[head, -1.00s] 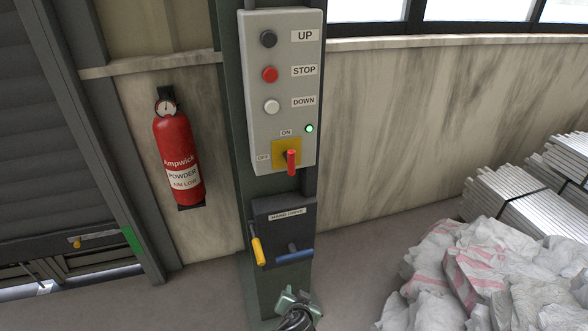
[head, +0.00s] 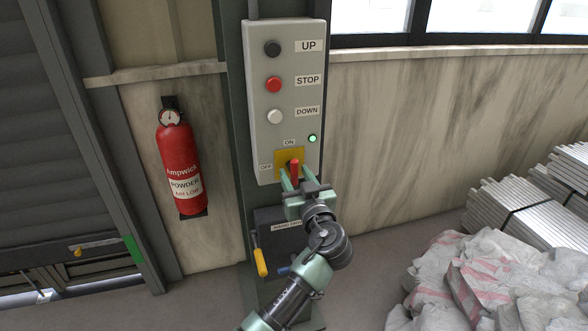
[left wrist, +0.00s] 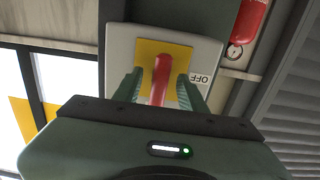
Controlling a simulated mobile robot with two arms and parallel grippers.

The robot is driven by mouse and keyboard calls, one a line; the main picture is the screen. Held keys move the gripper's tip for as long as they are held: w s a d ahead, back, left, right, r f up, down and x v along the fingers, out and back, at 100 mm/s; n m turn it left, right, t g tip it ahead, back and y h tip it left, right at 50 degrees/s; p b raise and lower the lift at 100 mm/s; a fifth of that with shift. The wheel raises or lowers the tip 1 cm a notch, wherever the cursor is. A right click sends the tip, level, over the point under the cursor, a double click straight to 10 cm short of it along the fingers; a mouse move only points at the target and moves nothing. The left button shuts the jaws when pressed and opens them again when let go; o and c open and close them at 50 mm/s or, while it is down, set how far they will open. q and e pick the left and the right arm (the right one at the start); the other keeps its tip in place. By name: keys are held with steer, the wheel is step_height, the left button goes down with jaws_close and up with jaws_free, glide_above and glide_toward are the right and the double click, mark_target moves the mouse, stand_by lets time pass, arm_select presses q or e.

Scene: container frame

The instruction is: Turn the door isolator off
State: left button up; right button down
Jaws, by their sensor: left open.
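The door isolator is a red handle (head: 294,171) on a yellow plate (head: 281,158) at the bottom of the grey control box. The handle stands upright, in line with the ON label (head: 289,143); the OFF label (head: 265,167) is at its left. A green lamp (head: 312,138) glows beside ON. My left gripper (head: 295,181) is open in front of the isolator, one finger on each side of the handle. In the left wrist view the red handle (left wrist: 160,78) lies between the two fingers, with gaps visible on both sides. My right gripper is not in view.
Black UP (head: 272,48), red STOP (head: 273,84) and white DOWN (head: 275,116) buttons sit above the isolator. A yellow lever (head: 260,262) is on the dark box below. A fire extinguisher (head: 181,170) hangs left; sacks (head: 490,270) lie right.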

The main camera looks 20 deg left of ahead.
arm_select(q)
steer(key=shift+w+a, duration=0.35)
steer(key=shift+w, duration=0.2)
jaws_close()
